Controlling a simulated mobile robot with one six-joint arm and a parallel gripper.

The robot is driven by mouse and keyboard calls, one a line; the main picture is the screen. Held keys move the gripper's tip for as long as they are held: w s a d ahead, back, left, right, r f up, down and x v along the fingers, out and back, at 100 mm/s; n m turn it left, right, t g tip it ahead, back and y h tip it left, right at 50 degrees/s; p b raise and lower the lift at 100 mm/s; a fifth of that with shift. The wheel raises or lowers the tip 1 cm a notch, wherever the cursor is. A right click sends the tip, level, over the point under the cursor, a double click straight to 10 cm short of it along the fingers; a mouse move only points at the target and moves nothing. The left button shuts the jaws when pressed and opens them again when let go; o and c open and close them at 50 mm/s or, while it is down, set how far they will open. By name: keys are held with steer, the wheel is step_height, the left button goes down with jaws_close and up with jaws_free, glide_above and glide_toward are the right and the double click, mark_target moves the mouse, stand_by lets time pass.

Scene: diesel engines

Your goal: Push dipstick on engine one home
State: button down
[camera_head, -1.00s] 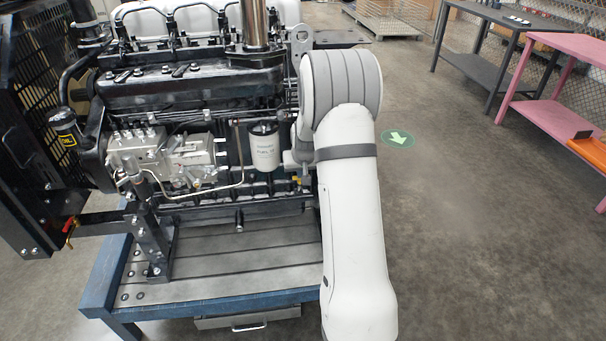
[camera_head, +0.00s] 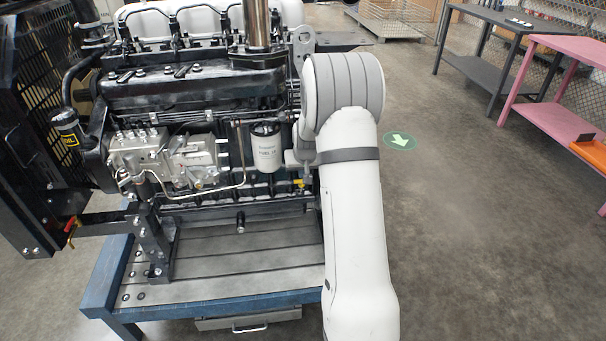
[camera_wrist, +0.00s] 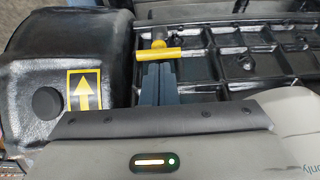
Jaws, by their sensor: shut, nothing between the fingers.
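In the wrist view, the dipstick has a yellow crossbar handle (camera_wrist: 158,53), with a short, dark-yellow piece just beyond it at the black ribbed engine side. My gripper (camera_wrist: 158,66) is shut and empty, its blue-grey fingers side by side. Their tips are right at the middle of the yellow bar; whether they touch it I cannot tell. How deep the dipstick sits is not clear. In the head view, engine one (camera_head: 200,130) stands on a blue-edged bench; my white arm reaches its right side and my gripper is hidden there.
A white filter (camera_head: 266,148) and a small yellow part (camera_head: 300,183) are close to my arm. In the wrist view, a yellow arrow label (camera_wrist: 84,90) is on a black casing. The bench (camera_head: 215,304) stands under the engine. Open floor (camera_head: 450,220) is on the right.

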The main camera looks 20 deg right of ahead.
steer(key=v, duration=1.1)
steer(key=s+a+r+n+p, duration=0.2)
steer(key=s+a+r+p, duration=0.2)
steer(key=s+a+r, duration=0.85)
steer(key=s+a+g+p, duration=0.1)
steer(key=s+a, duration=0.1)
steer(key=s, duration=0.7)
steer(key=s+a+n+g+y+p, duration=0.1)
steer(key=s+a, duration=0.1)
steer(key=s, duration=0.7)
steer(key=shift+s+a+r, duration=0.3)
steer(key=shift+s+r, duration=0.05)
steer(key=shift+r, duration=0.05)
